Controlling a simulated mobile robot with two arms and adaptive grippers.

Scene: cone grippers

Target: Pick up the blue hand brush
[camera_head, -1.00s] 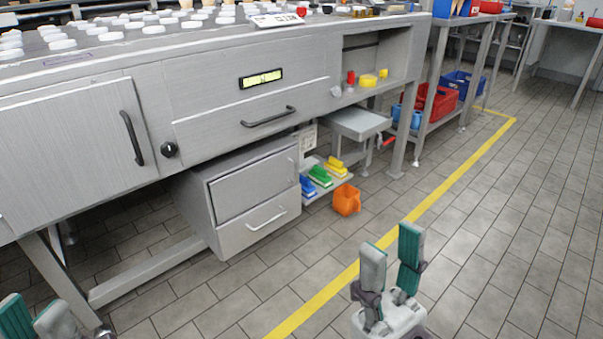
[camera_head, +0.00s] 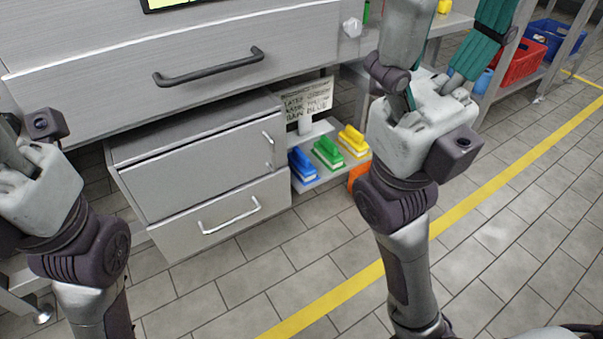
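The blue hand brush (camera_head: 303,165) lies on a low grey shelf (camera_head: 318,180) under the bench, at the left end of a row of three brushes. My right gripper (camera_head: 445,45) is raised at the upper right, in front of the bench and apart from the brushes. Its two fingers stand apart with nothing seen between them. My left gripper's body (camera_head: 40,190) is at the left edge; its fingertips are out of the picture or hidden.
A green brush (camera_head: 328,153) and a yellow brush (camera_head: 354,141) lie beside the blue one. A small sign (camera_head: 306,104) stands behind them. A grey drawer cabinet (camera_head: 200,170) stands left of the shelf. An orange container (camera_head: 357,175) is partly hidden by my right arm. Floor in front is clear.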

